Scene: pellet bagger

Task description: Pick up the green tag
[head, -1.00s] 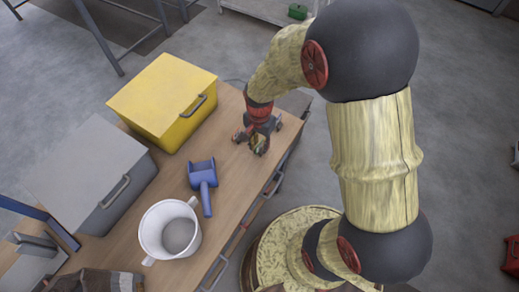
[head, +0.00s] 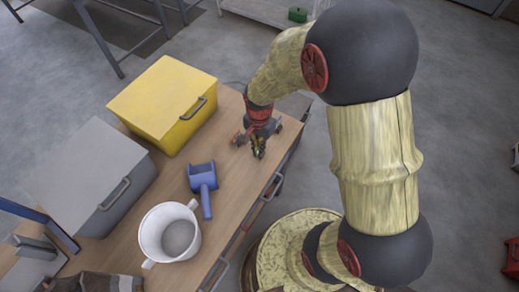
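My gripper (head: 258,147) is above or at the right part of the wooden bench, near its edge, pointing down. A small yellow-green patch (head: 261,143) shows at the fingertips. It may be the green tag, but it is too small and too covered by the fingers to be sure. I cannot tell whether the fingers are closed on it or whether it touches the bench.
Bare wood lies between scoop and gripper. A green box (head: 297,14) sits on a far shelf.

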